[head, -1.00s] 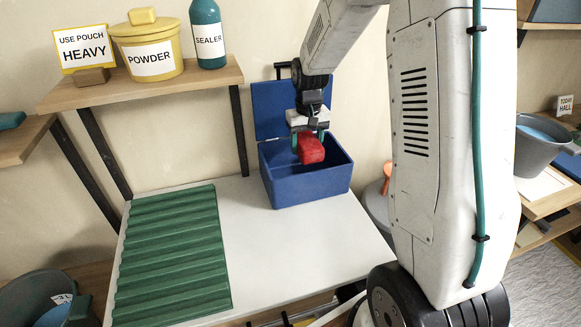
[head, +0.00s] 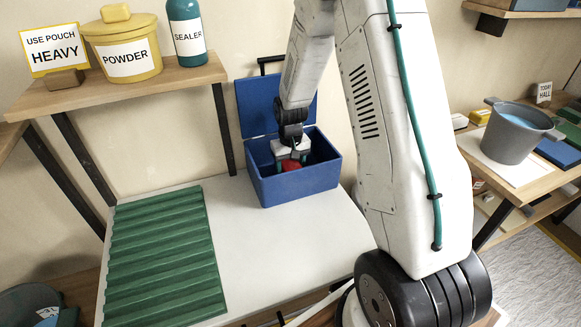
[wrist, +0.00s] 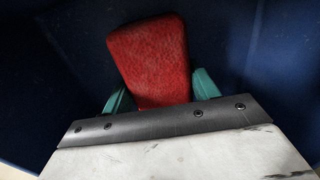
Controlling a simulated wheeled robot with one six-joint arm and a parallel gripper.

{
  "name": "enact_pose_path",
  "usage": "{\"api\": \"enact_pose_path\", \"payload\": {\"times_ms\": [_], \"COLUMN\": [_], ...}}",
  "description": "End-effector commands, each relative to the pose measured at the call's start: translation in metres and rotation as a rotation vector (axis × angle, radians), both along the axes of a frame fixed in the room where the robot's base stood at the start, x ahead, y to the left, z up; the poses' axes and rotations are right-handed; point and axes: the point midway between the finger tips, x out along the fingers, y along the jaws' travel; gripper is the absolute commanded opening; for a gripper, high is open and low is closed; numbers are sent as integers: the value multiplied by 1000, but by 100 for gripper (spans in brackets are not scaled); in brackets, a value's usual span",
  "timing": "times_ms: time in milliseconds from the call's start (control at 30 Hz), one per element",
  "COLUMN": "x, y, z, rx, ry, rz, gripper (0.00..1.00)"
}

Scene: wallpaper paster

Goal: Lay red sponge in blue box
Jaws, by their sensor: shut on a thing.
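The blue box (head: 300,187) stands on the white table with its lid (head: 258,106) raised at the back. The red sponge (head: 291,165) is inside the box opening, partly hidden by my gripper and the front wall. My gripper (head: 291,162) points down into the box and is shut on the sponge. In the wrist view the red sponge (wrist: 152,60) sits between the teal fingers, with the dark blue box inside (wrist: 250,60) around it. I cannot tell whether the sponge touches the box floor.
A green ridged mat (head: 160,255) lies on the white table (head: 265,245) left of the box. A shelf (head: 130,88) above holds a yellow powder tub (head: 125,55), a sealer bottle (head: 188,35) and a sign. A grey pot (head: 512,138) stands on the right shelf.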

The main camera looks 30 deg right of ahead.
Motion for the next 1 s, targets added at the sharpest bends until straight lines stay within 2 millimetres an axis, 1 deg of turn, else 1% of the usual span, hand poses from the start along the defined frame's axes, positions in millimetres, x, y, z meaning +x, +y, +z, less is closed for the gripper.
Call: {"api": "enact_pose_path", "payload": {"times_ms": [133, 267, 300, 333, 367, 633, 733, 867, 1000], "x": [0, 0, 0, 0, 0, 0, 1, 1, 2], "y": [0, 0, 0, 0, 0, 0, 0, 0, 0], "z": [1, -2, -2, -2, -2, -1, 5, 24, 55], "rx": [0, 0, 0, 0, 0, 0, -1, -1, -1], "ry": [-1, 0, -1, -1, -1, -1, -4, -6, -7], "rz": [0, 0, 0, 0, 0, 0, 0, 0, 0], "gripper": [36, 36, 68, 76, 81, 81, 81, 81, 81]}}
